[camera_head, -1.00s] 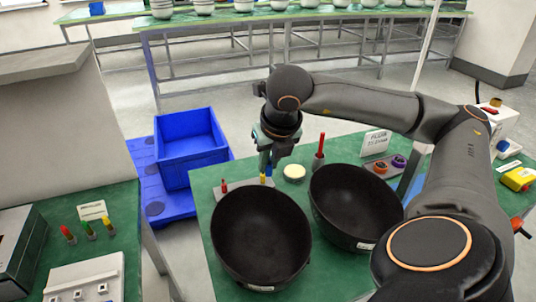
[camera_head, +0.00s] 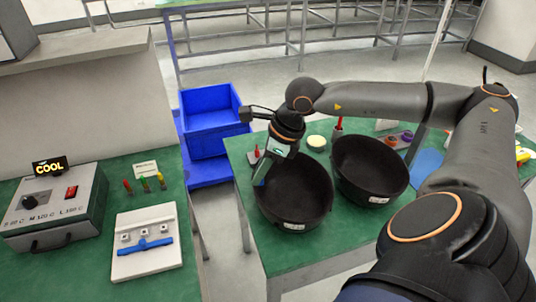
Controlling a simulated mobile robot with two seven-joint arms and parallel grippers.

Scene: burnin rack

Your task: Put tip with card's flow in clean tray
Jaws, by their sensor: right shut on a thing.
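My right gripper (camera_head: 264,180) points down over the left rim of a black bowl (camera_head: 298,215) on the right bench. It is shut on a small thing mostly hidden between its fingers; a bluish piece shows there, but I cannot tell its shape. A small red tip (camera_head: 257,152) stands behind the gripper. Red (camera_head: 127,186), green (camera_head: 145,184) and yellow (camera_head: 162,181) tips stand on the left bench by a small white card (camera_head: 145,169), its print too small to read. No tray marked clean is legible. My left gripper is not in view.
A second black bowl (camera_head: 370,170) stands to the right, with a cream disc (camera_head: 316,141) behind. A grey box with a "COOL" display (camera_head: 50,167) and a white fixture with a blue bar (camera_head: 146,245) are on the left bench. Blue bins (camera_head: 209,118) stand on the floor between benches.

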